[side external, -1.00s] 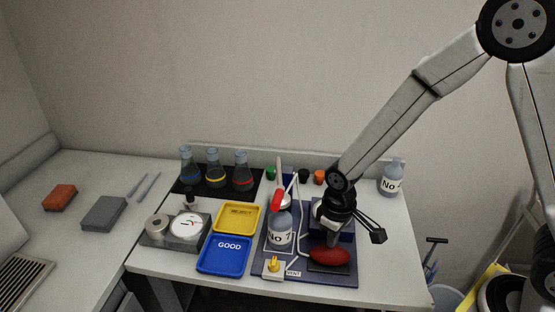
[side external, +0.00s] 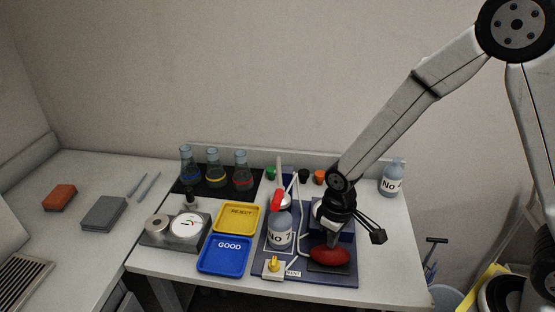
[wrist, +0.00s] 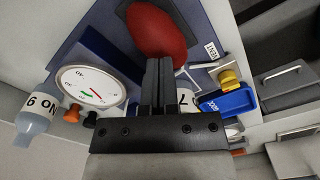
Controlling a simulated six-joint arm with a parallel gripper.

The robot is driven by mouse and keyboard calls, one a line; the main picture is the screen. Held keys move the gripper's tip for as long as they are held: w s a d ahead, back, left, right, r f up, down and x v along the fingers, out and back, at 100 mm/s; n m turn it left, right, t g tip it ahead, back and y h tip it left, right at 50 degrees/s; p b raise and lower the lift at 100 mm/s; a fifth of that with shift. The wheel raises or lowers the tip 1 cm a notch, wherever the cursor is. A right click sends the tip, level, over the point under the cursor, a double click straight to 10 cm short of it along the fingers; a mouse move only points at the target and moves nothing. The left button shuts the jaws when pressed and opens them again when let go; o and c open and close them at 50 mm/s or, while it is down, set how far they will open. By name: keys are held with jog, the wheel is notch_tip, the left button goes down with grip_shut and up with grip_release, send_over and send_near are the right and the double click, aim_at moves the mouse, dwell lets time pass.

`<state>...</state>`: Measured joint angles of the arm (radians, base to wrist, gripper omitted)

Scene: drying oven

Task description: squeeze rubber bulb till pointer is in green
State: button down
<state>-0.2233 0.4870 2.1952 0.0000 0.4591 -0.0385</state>
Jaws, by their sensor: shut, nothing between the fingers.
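The red rubber bulb (side external: 330,256) lies on a dark pad at the front right of the blue board. It also shows at the top of the wrist view (wrist: 157,30). My gripper (side external: 333,240) is right above the bulb, pointing down. In the wrist view its fingers (wrist: 158,62) are together, with their tips at the bulb's edge and nothing between them; I cannot tell whether they touch it. A white round gauge (wrist: 90,84) shows left of the fingers, with small green and red marks near its middle.
A bottle (side external: 280,232) and a yellow-knobbed vent valve (side external: 273,264) stand left of the bulb. Another bottle (side external: 391,178) stands at back right.

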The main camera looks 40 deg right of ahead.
jog(key=shift+f, duration=1.4)
jog(key=shift+r, duration=1.8)
notch_tip(320, 180, up, 6)
jog(key=s+d+r+m+t, duration=0.1)
jog(key=s+d+m+t, duration=0.1)
jog(key=s+d, duration=0.4)
jog(key=shift+d+m+t, duration=0.3)
jog(key=shift+d+m, duration=0.2)
jog(key=shift+d, duration=0.4)
